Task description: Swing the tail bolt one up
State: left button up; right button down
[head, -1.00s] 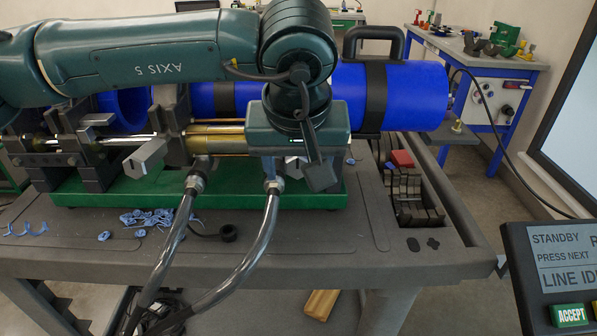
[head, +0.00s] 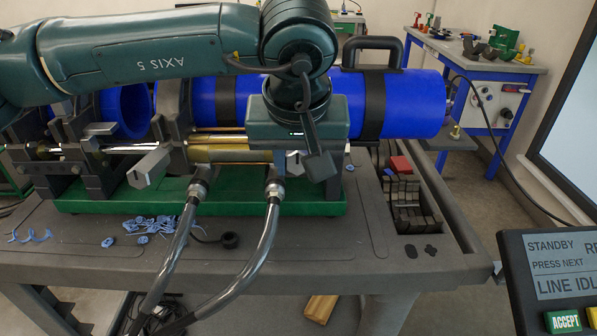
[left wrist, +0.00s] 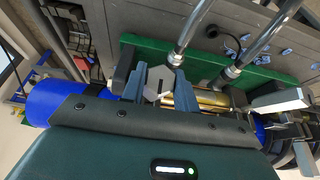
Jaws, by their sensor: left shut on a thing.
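My left gripper (left wrist: 160,72) is shut on a light grey, angular bolt head, tail bolt one (left wrist: 153,84), which shows between its two fingers in the left wrist view. In the head view, a bit of this bolt (head: 294,163) shows just under my left gripper's body, at the right end of the brass cylinder (head: 218,150). The gripper body hides most of it and the fingers there. A similar grey bolt (head: 149,166) sticks out toward the front near the left clamp. My right gripper is not in view.
A blue pipe (head: 412,102) lies in the clamps behind my arm. Two hoses (head: 262,235) run down from the machine's front. Blue shavings (head: 150,225) and a bin of dark blocks (head: 405,200) are on the cart top (head: 340,258). A control panel (head: 550,270) stands at right.

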pick_arm(q)
jog(key=shift+w+r, duration=0.1)
jog(key=shift+r, duration=0.25)
jog(key=shift+w+r+p, duration=0.3)
jog(key=shift+r+p, duration=0.2)
jog(key=shift+r, duration=0.1)
jog(key=shift+w+r+p, duration=0.25)
jog(key=shift+r+p, duration=0.25)
jog(key=shift+r, duration=0.05)
jog(key=shift+w, duration=0.1)
jog(key=shift+w+r+p, duration=0.7)
jog(key=shift+r+p, duration=0.3)
jog(key=shift+r, duration=0.05)
jog(key=shift+w+r, duration=0.1)
jog(key=shift+w, duration=0.1)
